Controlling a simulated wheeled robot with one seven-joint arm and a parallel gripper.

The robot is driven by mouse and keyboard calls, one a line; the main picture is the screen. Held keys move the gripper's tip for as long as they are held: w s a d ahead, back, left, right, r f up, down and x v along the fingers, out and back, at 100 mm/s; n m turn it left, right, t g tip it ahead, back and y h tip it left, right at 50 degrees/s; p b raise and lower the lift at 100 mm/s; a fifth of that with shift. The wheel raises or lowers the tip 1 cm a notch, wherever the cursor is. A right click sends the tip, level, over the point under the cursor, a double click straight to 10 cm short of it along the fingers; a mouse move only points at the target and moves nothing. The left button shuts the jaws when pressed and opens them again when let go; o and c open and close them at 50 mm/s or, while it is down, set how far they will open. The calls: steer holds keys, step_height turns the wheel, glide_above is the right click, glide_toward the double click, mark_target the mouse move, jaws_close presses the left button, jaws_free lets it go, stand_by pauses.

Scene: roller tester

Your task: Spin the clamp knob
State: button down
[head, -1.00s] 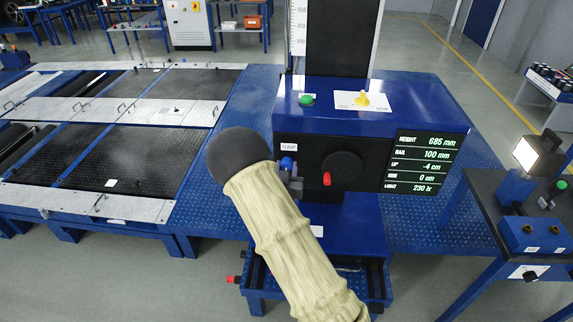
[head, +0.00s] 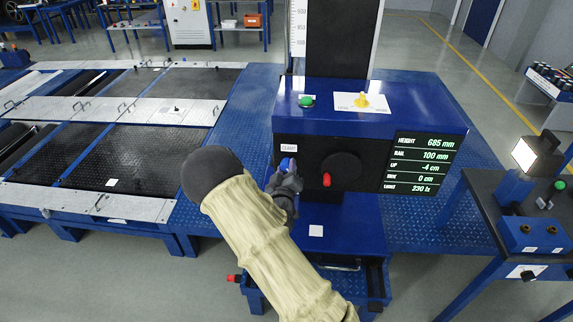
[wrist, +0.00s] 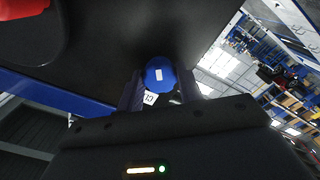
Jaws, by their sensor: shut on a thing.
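The blue clamp knob (head: 286,164) is on the dark front panel of the blue cabinet, just under the CLAMP label (head: 288,148). In the wrist view the knob (wrist: 159,72) shows a white mark on its face and sits between the two fingers. My gripper (head: 287,172) is shut on the knob, with its fingers on either side; it also shows in the wrist view (wrist: 158,90). In the head view my gripper and arm partly hide the knob's lower side.
A black handwheel with a red grip (head: 327,180) is just right of the knob. The display (head: 420,163) reads height 685 mm and rail 100 mm. A green button (head: 306,101) and yellow knob (head: 361,100) are on top. A side table (head: 500,190) stands at right.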

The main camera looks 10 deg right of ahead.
steer(key=n+p, duration=0.1)
steer(key=n, duration=0.3)
steer(key=shift+a, duration=0.1)
steer(key=n, duration=0.4)
steer(key=shift+n+p, duration=0.3)
steer(key=shift+n, duration=0.8)
steer(key=n, duration=0.5)
steer(key=shift+n, duration=0.4)
